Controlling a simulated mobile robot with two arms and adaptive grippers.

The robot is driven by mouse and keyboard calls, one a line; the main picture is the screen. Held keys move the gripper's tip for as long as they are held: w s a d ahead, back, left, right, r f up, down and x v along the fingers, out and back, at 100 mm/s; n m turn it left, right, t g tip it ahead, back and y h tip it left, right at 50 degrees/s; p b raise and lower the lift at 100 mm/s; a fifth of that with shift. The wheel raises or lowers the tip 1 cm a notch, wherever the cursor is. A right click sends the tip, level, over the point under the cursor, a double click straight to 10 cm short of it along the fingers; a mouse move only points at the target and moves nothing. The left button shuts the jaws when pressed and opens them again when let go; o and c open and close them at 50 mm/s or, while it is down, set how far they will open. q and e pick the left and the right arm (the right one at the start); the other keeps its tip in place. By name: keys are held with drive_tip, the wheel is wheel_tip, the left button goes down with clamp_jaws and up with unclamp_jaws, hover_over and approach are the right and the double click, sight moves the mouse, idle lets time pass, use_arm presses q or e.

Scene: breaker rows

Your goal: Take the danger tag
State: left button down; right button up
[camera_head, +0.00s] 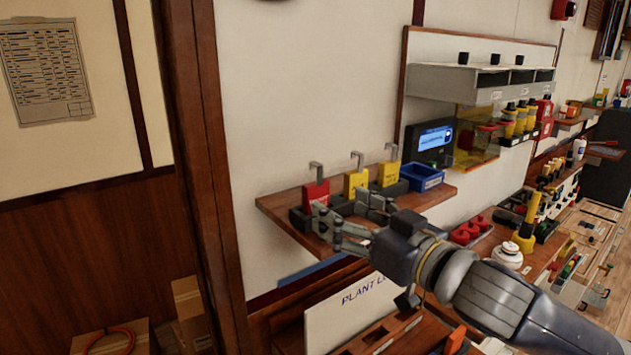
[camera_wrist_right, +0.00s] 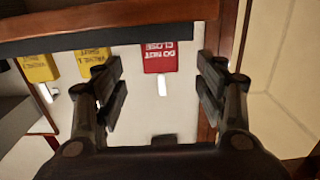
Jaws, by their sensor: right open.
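The red danger tag (camera_head: 316,194) stands upright with a grey hook at its top, at the left end of a wooden wall shelf. In the right wrist view the red tag (camera_wrist_right: 160,57) appears upside down, with white "DO NOT CLOSE" lettering. My right gripper (camera_head: 345,215) is open in front of the shelf, its fingers partly covering the tag's lower area in the head view. In the right wrist view the tag lies between the open fingers (camera_wrist_right: 160,88) and beyond their tips, apart from them. My left gripper is not in view.
Two yellow tags (camera_head: 356,183) (camera_head: 388,174) stand in dark holders right of the red one, with a blue bin (camera_head: 422,177) beyond. The wooden shelf (camera_head: 275,205) ends near a brown post (camera_head: 205,150). Red items (camera_head: 467,231) sit lower right.

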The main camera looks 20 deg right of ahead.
sight(319, 197)
drive_tip(key=shift+w+a+r+p, duration=0.15)
drive_tip(key=shift+w+p, duration=0.05)
drive_tip(key=shift+w, duration=0.2)
drive_tip(key=shift+w+a+r+p, duration=0.1)
drive_tip(key=shift+w+p, duration=0.05)
drive_tip(key=shift+w, duration=0.2)
drive_tip(key=shift+w+a+f, duration=0.1)
drive_tip(key=shift+w+a, duration=0.05)
drive_tip(key=shift+w, duration=0.2)
drive_tip(key=shift+w+a+f, duration=0.1)
drive_tip(key=shift+w, duration=0.15)
drive_tip(key=p+x, duration=0.2)
drive_tip(key=x, duration=0.3)
drive_tip(key=shift+w+a, duration=0.1)
drive_tip(key=shift+w, duration=0.05)
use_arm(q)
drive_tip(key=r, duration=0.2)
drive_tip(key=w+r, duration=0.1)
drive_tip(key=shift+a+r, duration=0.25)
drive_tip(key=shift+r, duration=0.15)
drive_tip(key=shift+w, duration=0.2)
use_arm(e)
drive_tip(key=c, duration=1.2)
